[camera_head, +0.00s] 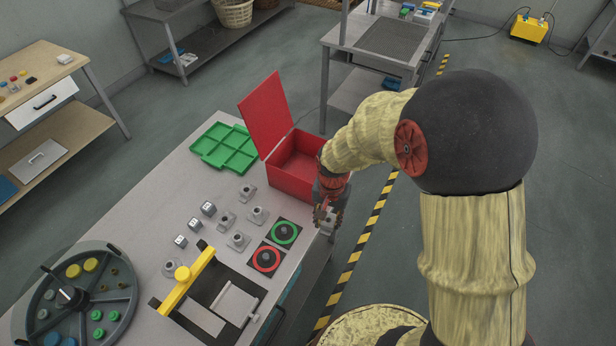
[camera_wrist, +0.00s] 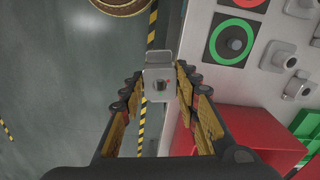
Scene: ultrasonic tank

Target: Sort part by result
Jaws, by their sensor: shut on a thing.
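The red-ringed pad (camera_head: 266,258) lies in front of the green-ringed one. Several similar grey parts (camera_head: 238,240) stand on the table left of the pads.
A tank (camera_head: 215,305) with a yellow handle (camera_head: 186,283) is at the table's front. A round divided tray (camera_head: 70,298) with coloured pieces is at the left. Small blocks (camera_head: 208,208) stand mid-table. Open floor with striped tape (camera_head: 362,232) lies right of the table.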

